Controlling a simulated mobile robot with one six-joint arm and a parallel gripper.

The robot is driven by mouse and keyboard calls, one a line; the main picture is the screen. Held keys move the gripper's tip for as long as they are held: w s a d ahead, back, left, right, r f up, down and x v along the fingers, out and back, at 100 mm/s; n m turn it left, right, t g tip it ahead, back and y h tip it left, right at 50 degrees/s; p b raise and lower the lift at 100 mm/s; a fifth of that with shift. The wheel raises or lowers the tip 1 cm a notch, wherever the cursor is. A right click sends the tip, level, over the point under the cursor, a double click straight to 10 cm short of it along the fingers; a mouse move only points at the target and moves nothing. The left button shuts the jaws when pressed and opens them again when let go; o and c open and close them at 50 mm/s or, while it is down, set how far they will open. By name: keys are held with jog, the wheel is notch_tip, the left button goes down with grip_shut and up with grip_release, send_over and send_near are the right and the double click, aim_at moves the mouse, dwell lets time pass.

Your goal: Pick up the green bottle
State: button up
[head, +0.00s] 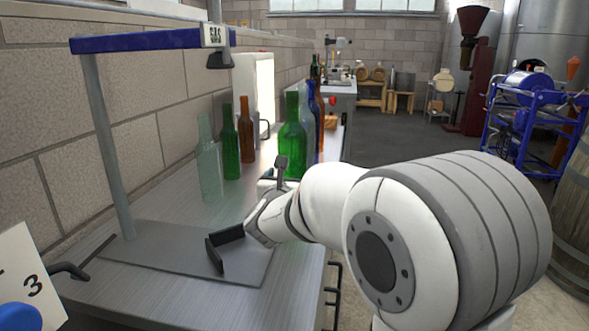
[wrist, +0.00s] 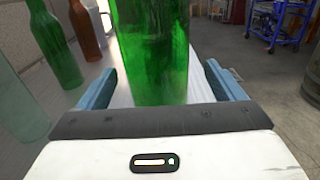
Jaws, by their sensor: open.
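A tall green bottle (head: 292,145) stands upright on the metal bench, the nearest of the bottles to my gripper. In the wrist view the green bottle (wrist: 152,45) fills the middle, its top cut off by the picture edge. My gripper (wrist: 158,82) is open, with one blue finger on each side of the bottle in that view. The bottle appears in line between the fingers; I cannot tell how deep it sits between them. In the head view my gripper (head: 270,185) is low in front of the bottle, partly hidden by my own wrist.
A second green bottle (head: 230,145), a brown bottle (head: 247,132) and a pale clear bottle (head: 208,165) stand to the left. A blue bottle (head: 313,100) and others stand close behind. A stand with a GAS sign (head: 216,36) rises over the bench's left side.

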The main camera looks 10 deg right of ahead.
jog(key=x, duration=0.3)
jog(key=shift+w+r, duration=0.1)
jog(key=shift+w, duration=0.25)
jog(key=c, duration=1.4)
